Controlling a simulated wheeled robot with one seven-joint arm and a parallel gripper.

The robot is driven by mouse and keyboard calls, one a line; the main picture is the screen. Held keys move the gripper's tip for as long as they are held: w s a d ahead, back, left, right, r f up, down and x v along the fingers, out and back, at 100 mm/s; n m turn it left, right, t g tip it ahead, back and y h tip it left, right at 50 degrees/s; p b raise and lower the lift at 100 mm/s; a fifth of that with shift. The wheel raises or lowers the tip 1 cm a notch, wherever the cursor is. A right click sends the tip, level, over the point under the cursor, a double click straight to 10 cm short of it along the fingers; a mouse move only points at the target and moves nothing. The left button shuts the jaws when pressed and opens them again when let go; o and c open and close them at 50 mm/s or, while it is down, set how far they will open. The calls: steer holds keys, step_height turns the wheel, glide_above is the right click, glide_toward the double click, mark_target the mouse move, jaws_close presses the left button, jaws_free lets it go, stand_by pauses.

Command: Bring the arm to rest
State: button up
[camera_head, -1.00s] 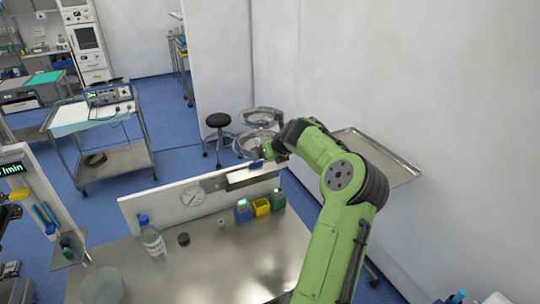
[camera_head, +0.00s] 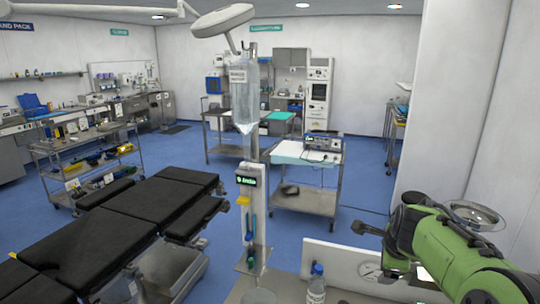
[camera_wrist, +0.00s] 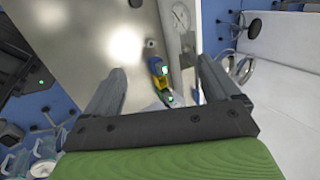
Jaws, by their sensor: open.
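My gripper (camera_wrist: 162,92) shows in the wrist view with its two grey fingers spread wide and nothing between them. It is above the metal work table (camera_wrist: 115,45), whose small blue, yellow and green items (camera_wrist: 160,75) show beyond the fingers. In the head view my green arm (camera_head: 445,245) is at the lower right, bent, in front of the table's white back panel (camera_head: 330,258).
A clear bottle (camera_head: 316,288) with a blue cap stands on the table. A drip stand (camera_head: 250,190) rises left of it. A black operating table (camera_head: 130,225) is at the left and a steel cart (camera_head: 305,180) behind. A wall (camera_head: 450,110) is close at the right.

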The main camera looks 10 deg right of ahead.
steer(key=s+a+r+n, duration=0.2)
steer(key=s+a+n, duration=0.45)
steer(key=a, duration=0.25)
steer(key=s+a+r+n, duration=0.2)
steer(key=s+a+n, duration=0.4)
steer(key=a+n, duration=0.2)
steer(key=s+a+f+n+y, duration=0.1)
steer(key=s+a+n, duration=0.2)
steer(key=s+n, duration=0.2)
steer(key=s+a+f+n+y, duration=0.2)
steer(key=s+a+n, duration=0.1)
steer(key=s+n, duration=0.2)
steer(key=shift+s+f+b, duration=0.25)
steer(key=shift+s+b, duration=0.05)
steer(key=shift+s, duration=0.8)
